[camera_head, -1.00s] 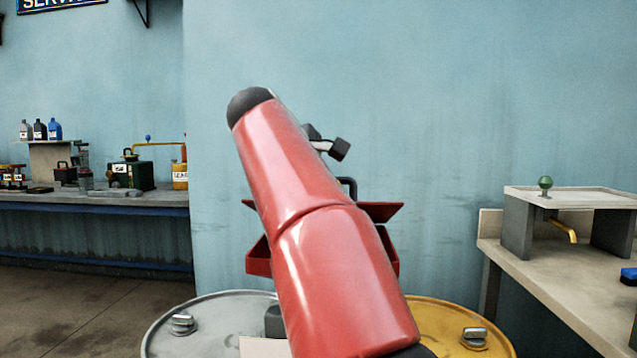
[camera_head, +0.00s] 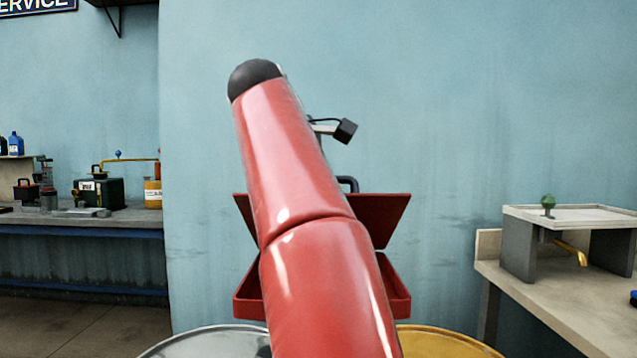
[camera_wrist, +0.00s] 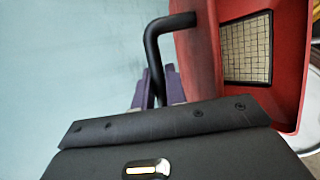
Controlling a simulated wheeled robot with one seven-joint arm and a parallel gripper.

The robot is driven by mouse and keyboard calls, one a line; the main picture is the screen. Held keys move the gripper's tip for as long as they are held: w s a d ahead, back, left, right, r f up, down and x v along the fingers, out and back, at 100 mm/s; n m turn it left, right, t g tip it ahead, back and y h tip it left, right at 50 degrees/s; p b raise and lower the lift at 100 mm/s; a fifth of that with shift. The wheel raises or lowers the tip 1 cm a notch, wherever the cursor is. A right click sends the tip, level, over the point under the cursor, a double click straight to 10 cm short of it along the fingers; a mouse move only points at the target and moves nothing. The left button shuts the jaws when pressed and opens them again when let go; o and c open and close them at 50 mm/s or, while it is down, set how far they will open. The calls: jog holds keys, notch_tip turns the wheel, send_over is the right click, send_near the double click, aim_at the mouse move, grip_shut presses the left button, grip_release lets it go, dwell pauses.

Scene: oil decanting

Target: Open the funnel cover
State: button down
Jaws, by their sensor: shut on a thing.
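The red funnel (camera_head: 400,287) stands ahead of me, partly hidden behind my red arm. Its red cover (camera_head: 375,215) is raised and tilted, with a gap between it and the funnel body. The black cover handle (camera_head: 350,184) shows above the cover's top edge. In the wrist view, my gripper (camera_wrist: 158,92) has its purple fingers shut on the bent black handle (camera_wrist: 153,45). The cover (camera_wrist: 196,50) is beside it, and the funnel's mesh grid (camera_wrist: 248,48) shows inside the open red body. The head view hides my gripper behind the arm.
A grey drum (camera_head: 205,343) and a yellow drum (camera_head: 440,343) stand below the funnel. A workbench (camera_head: 540,285) with a small stand is on the right. A bench (camera_head: 90,222) with cans is on the far left. The blue wall (camera_head: 470,110) is close behind.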

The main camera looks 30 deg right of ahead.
jog(key=c, duration=1.4)
grip_release()
jog(key=shift+c, duration=0.2)
jog(key=v, duration=0.6)
jog(key=shift+a+r, duration=0.25)
jog(key=shift+a, duration=0.05)
jog(key=shift+s+a+r, duration=0.25)
jog(key=shift+s+a, duration=0.05)
jog(key=shift+a, duration=0.05)
jog(key=shift+c, duration=0.4)
